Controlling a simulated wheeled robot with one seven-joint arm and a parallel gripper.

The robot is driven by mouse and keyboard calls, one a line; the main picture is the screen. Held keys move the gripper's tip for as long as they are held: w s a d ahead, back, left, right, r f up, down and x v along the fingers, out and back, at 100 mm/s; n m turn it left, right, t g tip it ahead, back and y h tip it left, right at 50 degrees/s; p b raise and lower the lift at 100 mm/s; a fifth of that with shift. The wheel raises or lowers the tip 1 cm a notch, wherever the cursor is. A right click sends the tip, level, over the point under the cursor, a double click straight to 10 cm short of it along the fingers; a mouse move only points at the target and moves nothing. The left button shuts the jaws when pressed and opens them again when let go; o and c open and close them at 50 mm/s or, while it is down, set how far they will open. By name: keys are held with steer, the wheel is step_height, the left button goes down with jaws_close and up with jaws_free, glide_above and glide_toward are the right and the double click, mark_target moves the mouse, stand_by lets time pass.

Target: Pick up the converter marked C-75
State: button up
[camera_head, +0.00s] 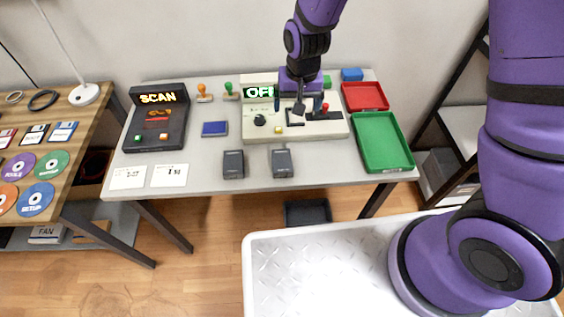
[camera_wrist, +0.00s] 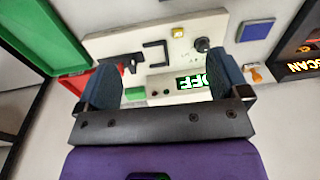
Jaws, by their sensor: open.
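Two dark grey box-shaped units, a left one (camera_head: 233,164) and a right one (camera_head: 282,163), lie apart near the front edge of the grey table. They look like converters, but no marking can be read on either, so I cannot tell which is C-75. My gripper (camera_head: 298,103) is over the beige device (camera_head: 333,130), behind these two units. In the wrist view my gripper (camera_wrist: 165,88) has its blue fingers wide apart with nothing held between them. Neither dark grey unit shows in the wrist view.
The beige device has an OFF display (camera_head: 259,92), a knob and black handles. A black SCAN device (camera_head: 156,127) stands left. Red (camera_head: 366,96) and green (camera_head: 382,140) trays are right. Two white cards (camera_head: 169,175) lie front left. The tabletop around the two units is mostly clear.

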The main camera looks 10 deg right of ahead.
glide_above(282, 160)
steer(key=shift+g+h, duration=0.3)
steer(key=shift+g, duration=0.1)
steer(key=f, duration=1.4)
steer(key=shift+w+d+f, duration=0.2)
steer(key=shift+d+f, duration=0.1)
steer(key=shift+f, duration=0.85)
steer(key=f, duration=0.3)
steer(key=shift+s+a+f, duration=0.3)
steer(key=shift+f, duration=0.75)
steer(key=c, duration=1.2)
steer(key=shift+o, duration=0.2)
steer(key=shift+w+r, duration=0.1)
steer(key=shift+r, duration=0.1)
